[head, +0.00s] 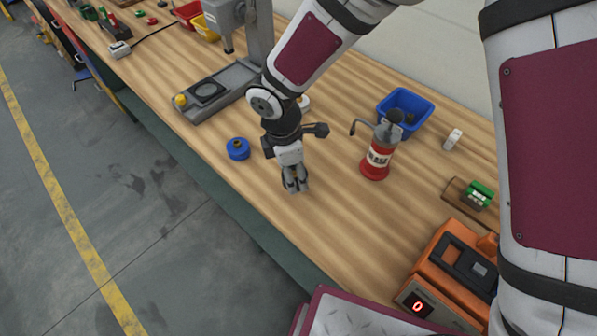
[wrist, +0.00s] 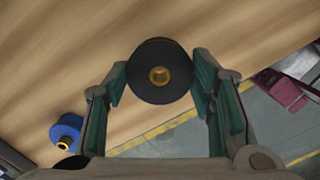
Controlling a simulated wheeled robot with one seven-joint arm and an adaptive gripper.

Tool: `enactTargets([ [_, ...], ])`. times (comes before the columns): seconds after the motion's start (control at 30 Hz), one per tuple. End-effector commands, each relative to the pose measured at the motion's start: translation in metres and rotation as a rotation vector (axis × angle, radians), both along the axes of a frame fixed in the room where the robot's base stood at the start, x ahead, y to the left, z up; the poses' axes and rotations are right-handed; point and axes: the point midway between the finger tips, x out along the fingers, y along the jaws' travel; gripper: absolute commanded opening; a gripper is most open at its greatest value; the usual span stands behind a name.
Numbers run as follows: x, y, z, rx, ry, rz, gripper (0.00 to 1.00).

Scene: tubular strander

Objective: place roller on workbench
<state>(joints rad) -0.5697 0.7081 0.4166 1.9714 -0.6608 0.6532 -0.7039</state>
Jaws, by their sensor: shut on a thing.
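A black roller (wrist: 160,72) with a brass centre is between the fingers of my gripper (wrist: 160,84) in the wrist view, and the gripper is shut on it. In the head view my gripper (head: 295,186) points down over the front part of the wooden workbench (head: 325,225); the roller is mostly hidden there by the fingers. The wrist view shows bench wood (wrist: 60,50) behind the roller. I cannot tell whether the roller touches the bench top or hangs just above it.
A blue roller (head: 238,149) lies left of my gripper. A red pump oiler (head: 376,158), blue bin (head: 405,110) and orange device (head: 450,275) are to the right. A press stand (head: 222,90) is behind on the left. The bench's front edge is close; bare wood lies around the gripper.

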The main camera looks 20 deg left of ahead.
Motion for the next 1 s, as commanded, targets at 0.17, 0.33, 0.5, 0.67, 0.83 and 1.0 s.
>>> enactTargets([
  [0.17, 0.010, 0.000, -0.001, 0.001, -0.001, -0.002, 0.00],
  [0.33, 0.017, 0.000, -0.019, -0.002, 0.003, 0.002, 0.00],
  [0.5, 0.017, 0.000, -0.037, 0.000, 0.000, 0.001, 0.00],
  [0.67, 0.016, 0.000, -0.036, 0.001, -0.001, 0.000, 0.00],
  [0.83, 0.016, 0.000, -0.038, 0.001, -0.001, 0.000, 0.00],
  [1.0, 0.016, -0.001, -0.039, -0.001, 0.001, 0.000, 0.70],
])
